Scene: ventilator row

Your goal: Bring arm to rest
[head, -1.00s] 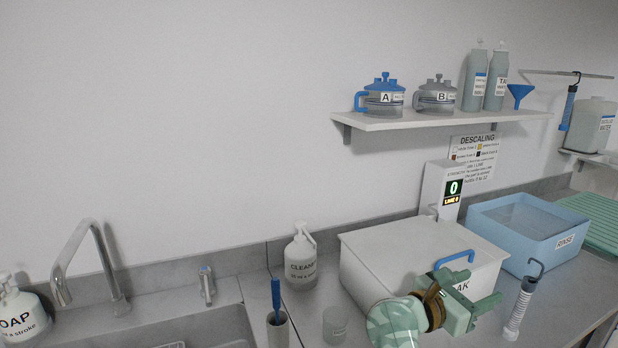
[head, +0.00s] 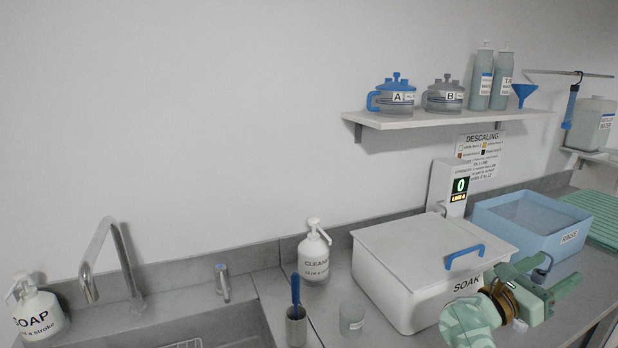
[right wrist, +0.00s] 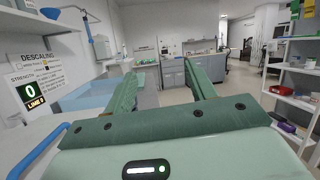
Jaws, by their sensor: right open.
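My right gripper (head: 562,284) is open and empty. In the head view it is over the counter in front of the white SOAK tub (head: 392,291), reaching towards the right. In the right wrist view its two green fingers (right wrist: 167,88) stand wide apart, with the room beyond them. The SOAK tub has its lid on, with a blue handle (head: 465,254). A hooked hose piece (head: 543,268) shows partly behind the gripper; most of it is hidden. My left gripper is not in view.
The blue RINSE tub (head: 570,247) stands right of the SOAK tub. A small clear cup (head: 352,318), a holder with a blue-handled brush (head: 296,322) and a cleaner bottle (head: 314,257) stand to the left, beside the sink. A shelf (head: 440,118) holds jugs and bottles.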

